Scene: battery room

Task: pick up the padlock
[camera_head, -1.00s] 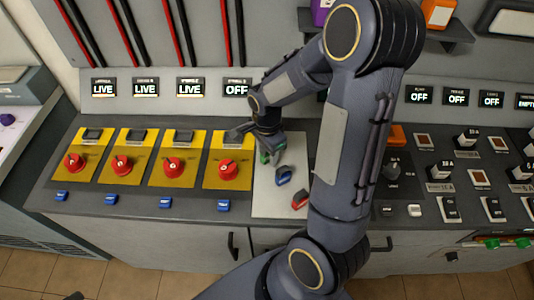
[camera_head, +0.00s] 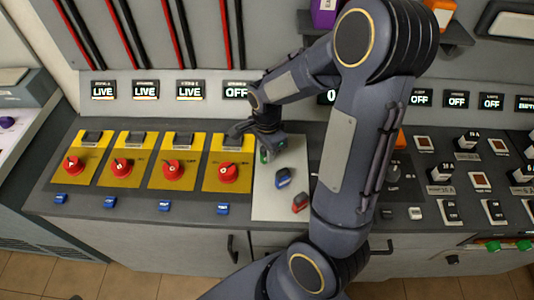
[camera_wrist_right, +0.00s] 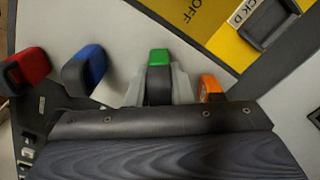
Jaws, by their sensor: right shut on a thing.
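Several padlocks lie in a row on the pale panel (camera_head: 262,205) right of the yellow switch plates. The green padlock (camera_wrist_right: 158,58) has a green top and a dark body. My right gripper (camera_wrist_right: 158,88) is shut on it, one pale finger on each side. In the head view the gripper (camera_head: 268,152) hides most of the green padlock (camera_head: 264,156). The blue padlock (camera_head: 283,178) and red padlock (camera_head: 300,202) lie nearer the front edge. An orange padlock (camera_wrist_right: 211,88) shows close beside the gripper in the wrist view. I cannot tell whether the green padlock touches the panel. My left gripper does not show.
Several yellow plates with red rotary switches (camera_head: 228,173) stand just left of the gripper. Small displays (camera_head: 236,90) line the wall behind. Square buttons and black switches (camera_head: 441,173) fill the console's right side, partly hidden by my right arm.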

